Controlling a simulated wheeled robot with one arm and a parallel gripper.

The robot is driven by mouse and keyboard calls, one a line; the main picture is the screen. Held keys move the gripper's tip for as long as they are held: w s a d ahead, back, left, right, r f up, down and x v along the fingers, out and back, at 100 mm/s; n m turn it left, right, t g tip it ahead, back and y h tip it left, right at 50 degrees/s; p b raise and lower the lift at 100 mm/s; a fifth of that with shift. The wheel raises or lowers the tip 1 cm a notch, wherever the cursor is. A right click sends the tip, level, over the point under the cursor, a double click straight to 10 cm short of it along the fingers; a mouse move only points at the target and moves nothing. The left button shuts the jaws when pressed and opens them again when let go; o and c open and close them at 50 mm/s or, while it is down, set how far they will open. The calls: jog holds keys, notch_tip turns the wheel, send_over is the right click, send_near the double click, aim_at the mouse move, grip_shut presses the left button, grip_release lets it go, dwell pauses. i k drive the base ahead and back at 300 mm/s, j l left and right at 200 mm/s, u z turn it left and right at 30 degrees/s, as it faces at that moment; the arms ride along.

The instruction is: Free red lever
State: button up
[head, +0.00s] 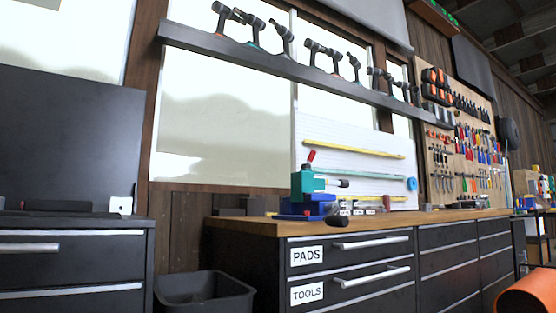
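A small red lever (311,156) sticks up at a tilt from the top of a teal block (303,183). The block stands on a blue base (308,207) near the left end of the wooden workbench top (262,228). A black-ended part (342,183) juts out to the right of the block. The picture is too small to tell what holds the lever. My gripper is not in view.
Drawers marked PADS (307,256) and TOOLS (307,294) are shut. A black bin (203,292) stands left of the bench, beside a dark cabinet (72,268). A pegboard of tools (465,150) hangs at right. An orange rounded shape (527,296) fills the lower right corner.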

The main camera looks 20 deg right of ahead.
aim_at(312, 155)
jog(key=i+z, duration=0.2)
jog(key=z, duration=0.25)
jog(key=i+l+z, duration=0.1)
jog(key=z, duration=0.4)
jog(key=i+j+z, duration=0.1)
jog(key=i+z, duration=0.15)
jog(key=z, duration=0.2)
